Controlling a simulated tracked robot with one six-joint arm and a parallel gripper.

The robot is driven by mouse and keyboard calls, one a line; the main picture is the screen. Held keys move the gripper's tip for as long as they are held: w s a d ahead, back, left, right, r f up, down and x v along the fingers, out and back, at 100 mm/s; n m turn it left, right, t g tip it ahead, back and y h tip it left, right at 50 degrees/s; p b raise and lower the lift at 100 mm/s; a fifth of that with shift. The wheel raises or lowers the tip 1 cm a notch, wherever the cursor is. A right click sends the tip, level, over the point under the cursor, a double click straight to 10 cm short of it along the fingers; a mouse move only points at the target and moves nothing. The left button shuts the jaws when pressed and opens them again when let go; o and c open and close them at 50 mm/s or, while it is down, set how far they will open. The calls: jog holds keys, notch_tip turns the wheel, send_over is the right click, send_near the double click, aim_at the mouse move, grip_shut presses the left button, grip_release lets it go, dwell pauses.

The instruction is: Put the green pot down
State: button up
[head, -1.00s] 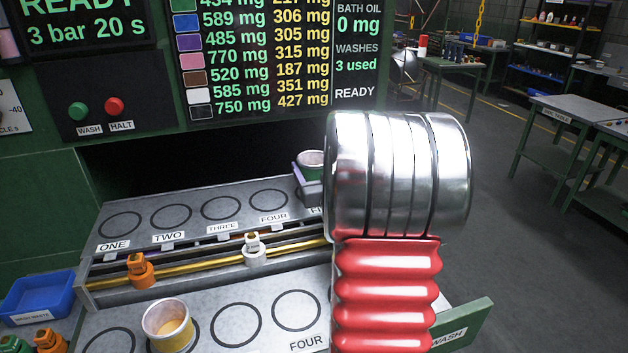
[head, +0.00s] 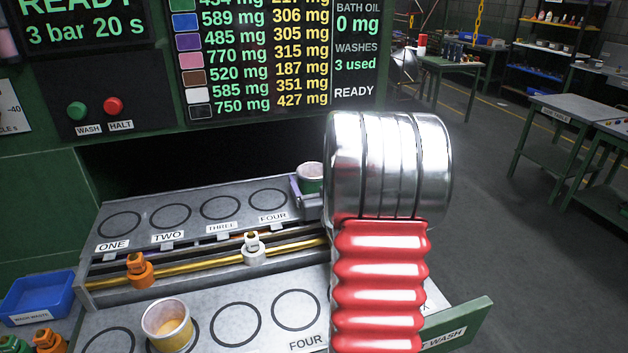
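The green pot (head: 312,184) is at the right end of the rear shelf, just right of the ring marked FOUR. It looks upright, with a pale pinkish top and a green side. My gripper (head: 306,193) is at the pot, with a purple and grey finger across its near left side. The other finger is hidden, but the pot has moved with the gripper, so it looks shut on it. My silver and red arm hides the shelf's right end and whatever lies under the pot. I cannot tell whether the pot touches the shelf.
The rear shelf (head: 143,237) has empty rings ONE to FOUR. An orange valve (head: 140,271) and a white valve (head: 252,250) stand on the yellow rail before it. A cream and yellow pot (head: 168,326) stands on the front shelf. A blue bin (head: 38,297) is at left.

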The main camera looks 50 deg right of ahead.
jog(key=shift+o, duration=0.3)
jog(key=shift+r, duration=0.15)
jog(key=shift+s+a, duration=0.2)
jog(key=shift+s, duration=0.2)
jog(key=v, duration=1.1)
